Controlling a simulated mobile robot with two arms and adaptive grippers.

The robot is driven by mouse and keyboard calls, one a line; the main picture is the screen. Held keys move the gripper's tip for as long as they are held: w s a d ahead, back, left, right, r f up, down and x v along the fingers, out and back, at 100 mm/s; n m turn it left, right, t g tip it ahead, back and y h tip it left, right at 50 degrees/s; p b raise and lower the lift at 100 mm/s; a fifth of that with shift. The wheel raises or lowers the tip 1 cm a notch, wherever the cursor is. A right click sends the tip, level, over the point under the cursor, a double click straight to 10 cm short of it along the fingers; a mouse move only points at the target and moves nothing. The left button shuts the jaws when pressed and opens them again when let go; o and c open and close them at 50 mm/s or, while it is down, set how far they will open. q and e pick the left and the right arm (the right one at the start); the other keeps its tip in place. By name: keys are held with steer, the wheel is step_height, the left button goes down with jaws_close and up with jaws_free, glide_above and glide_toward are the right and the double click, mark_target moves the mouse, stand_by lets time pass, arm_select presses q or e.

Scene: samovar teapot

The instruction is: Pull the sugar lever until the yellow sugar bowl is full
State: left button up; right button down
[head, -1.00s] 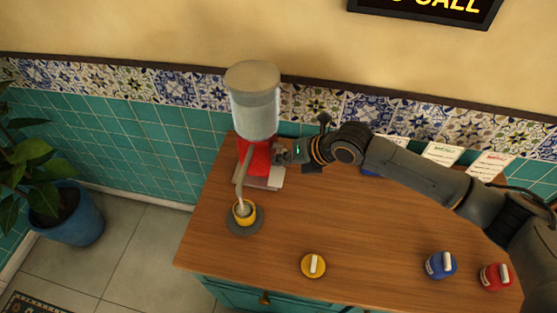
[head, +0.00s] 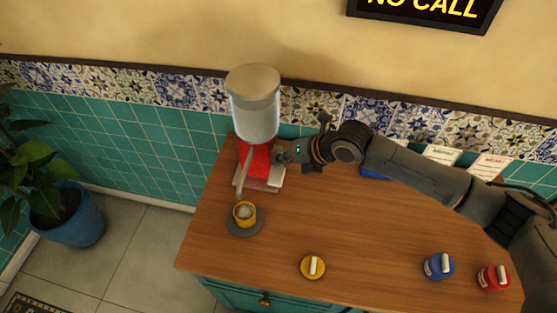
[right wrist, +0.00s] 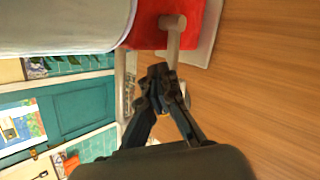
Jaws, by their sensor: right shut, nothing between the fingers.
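The sugar dispenser has a clear canister (head: 255,118) with a beige lid and a red base (head: 256,158). It stands at the back left of the wooden counter. The yellow sugar bowl (head: 244,214) sits on a grey saucer (head: 246,228) below the spout (head: 243,179), with pale sugar inside. My right gripper (head: 280,154) is beside the red base on its right. In the right wrist view my right gripper (right wrist: 160,72) is shut and empty, close to the pale lever (right wrist: 173,38); I cannot tell whether they touch. My left gripper is not in view.
A blue jar (head: 440,266) and a red jar (head: 494,277) stand to the right. Cards (head: 442,154) stand along the back wall. The counter's middle is clear below my right arm.

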steer(key=shift+w+r+p, duration=0.15)
steer(key=shift+r+p, duration=0.45)
steer(key=shift+r, duration=0.45)
steer(key=r+p, duration=0.3)
steer(key=r, duration=0.2)
steer(key=shift+w+p, duration=0.2)
steer(key=shift+p, duration=0.15)
steer(key=shift+f, duration=0.1)
